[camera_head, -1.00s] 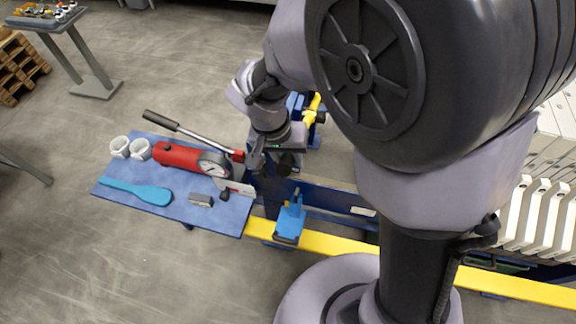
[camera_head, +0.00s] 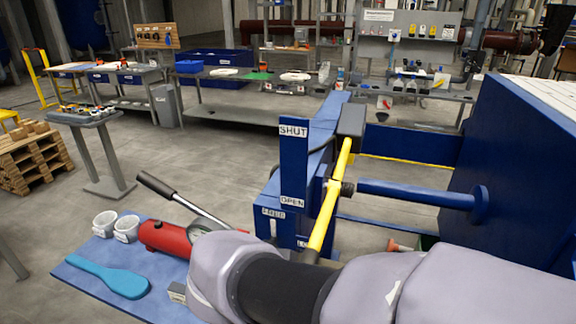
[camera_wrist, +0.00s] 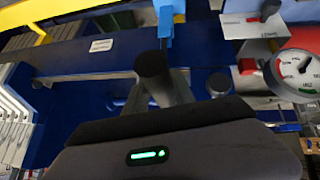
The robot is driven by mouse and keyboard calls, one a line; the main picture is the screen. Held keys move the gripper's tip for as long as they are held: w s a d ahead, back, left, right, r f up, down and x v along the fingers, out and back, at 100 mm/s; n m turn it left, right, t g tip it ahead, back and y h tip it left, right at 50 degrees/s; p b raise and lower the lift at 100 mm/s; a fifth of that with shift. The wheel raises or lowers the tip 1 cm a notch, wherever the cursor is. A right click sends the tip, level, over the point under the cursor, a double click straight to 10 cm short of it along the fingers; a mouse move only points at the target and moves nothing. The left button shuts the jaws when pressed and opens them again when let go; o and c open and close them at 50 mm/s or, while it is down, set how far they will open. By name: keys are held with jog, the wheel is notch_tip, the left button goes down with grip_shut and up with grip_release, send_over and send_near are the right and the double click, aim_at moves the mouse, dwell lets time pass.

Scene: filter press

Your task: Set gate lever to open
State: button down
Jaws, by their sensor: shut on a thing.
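A blue upright plate (camera_head: 293,165) in the head view reads SHUT near its top and OPEN near its bottom. A slanted yellow bar (camera_head: 331,205) stands just right of it, its lower end going behind my arm. In the wrist view my gripper (camera_wrist: 165,95) is shut on a dark-ended handle (camera_wrist: 154,65) that sticks out ahead of the palm. I cannot tell whether this handle and the yellow bar are one lever. My gripper is hidden behind my forearm in the head view, so the lever's setting against the labels is unclear.
A blue board (camera_head: 75,270) at lower left holds white cups (camera_head: 126,228), a teal paddle (camera_head: 112,277) and a red pump (camera_head: 167,236). Its gauge (camera_wrist: 295,68) shows at right in the wrist view. A blue rod (camera_head: 415,194) runs right to a large blue block.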

jog(key=shift+s+f, duration=0.15)
jog(key=shift+f, duration=0.15)
jog(key=c, duration=1.1)
grip_release()
jog(key=shift+o, duration=0.2)
jog(key=shift+r, duration=0.15)
jog(key=p+v, duration=0.6)
jog(key=v, duration=1.1)
jog(key=shift+a, duration=0.2)
jog(key=shift+d, duration=0.1)
